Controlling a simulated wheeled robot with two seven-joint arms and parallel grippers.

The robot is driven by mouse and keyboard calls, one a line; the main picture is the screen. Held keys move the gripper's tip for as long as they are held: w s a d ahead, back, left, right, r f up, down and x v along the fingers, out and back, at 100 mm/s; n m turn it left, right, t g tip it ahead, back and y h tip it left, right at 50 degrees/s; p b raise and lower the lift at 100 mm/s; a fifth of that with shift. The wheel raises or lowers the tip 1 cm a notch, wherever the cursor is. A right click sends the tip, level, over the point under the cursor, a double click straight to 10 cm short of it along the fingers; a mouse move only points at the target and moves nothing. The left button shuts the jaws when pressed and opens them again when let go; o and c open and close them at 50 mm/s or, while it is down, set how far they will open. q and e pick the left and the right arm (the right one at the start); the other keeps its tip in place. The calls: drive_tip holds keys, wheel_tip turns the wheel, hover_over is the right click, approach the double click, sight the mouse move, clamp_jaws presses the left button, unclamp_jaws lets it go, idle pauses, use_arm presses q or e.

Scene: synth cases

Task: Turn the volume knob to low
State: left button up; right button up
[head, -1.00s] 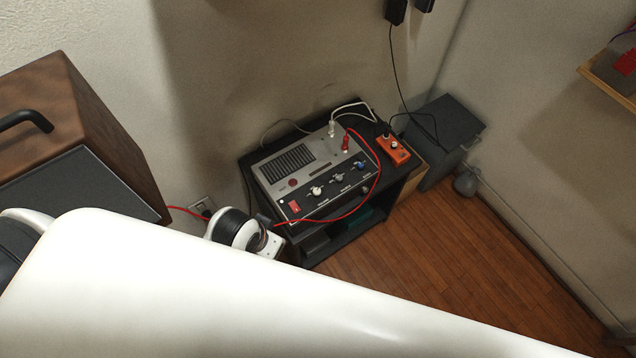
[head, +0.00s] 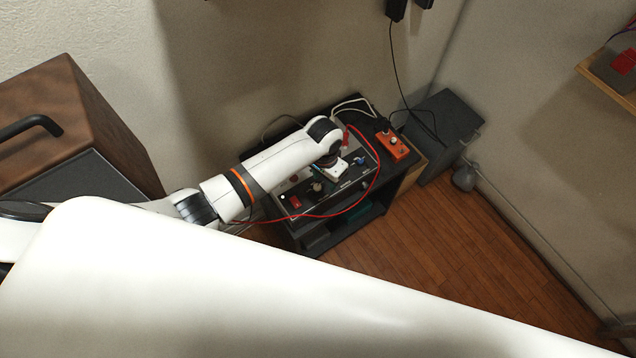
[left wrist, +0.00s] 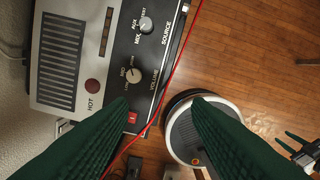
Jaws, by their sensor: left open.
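The grey and black amplifier unit (head: 350,184) stands on a dark stand by the wall. The left wrist view shows its black panel with a pale volume knob (left wrist: 133,76) beside the word VOLUME; the small marks by it read LOW and MID. Which mark the knob points to is too small to tell. A source knob (left wrist: 146,25) sits farther up that panel. My left gripper (left wrist: 160,104) is open and empty, its dark green fingers apart, with the volume knob ahead of them and not between them. In the head view, my left wrist covers part of the unit.
A red cable (head: 372,188) loops over the unit's front. A red switch (left wrist: 132,118) sits beside the volume knob, near one finger. An orange box (head: 393,146) lies on the stand (head: 345,228). A brown cabinet (head: 110,130) stands at left. Wooden floor (head: 450,245) is clear at right.

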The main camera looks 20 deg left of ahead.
sight(318, 186)
use_arm(q)
drive_tip(key=shift+y, duration=0.3)
drive_tip(key=w+a+f+b, duration=0.1)
drive_tip(key=f+b, duration=0.3)
drive_tip(key=w+a+f+b, duration=0.1)
drive_tip(key=f+b, duration=0.3)
drive_tip(key=w+a+f+b, duration=0.1)
drive_tip(key=f+b, duration=0.3)
drive_tip(key=shift+w+b, duration=0.15)
drive_tip(key=shift+b, duration=0.25)
drive_tip(key=shift+r, duration=0.1)
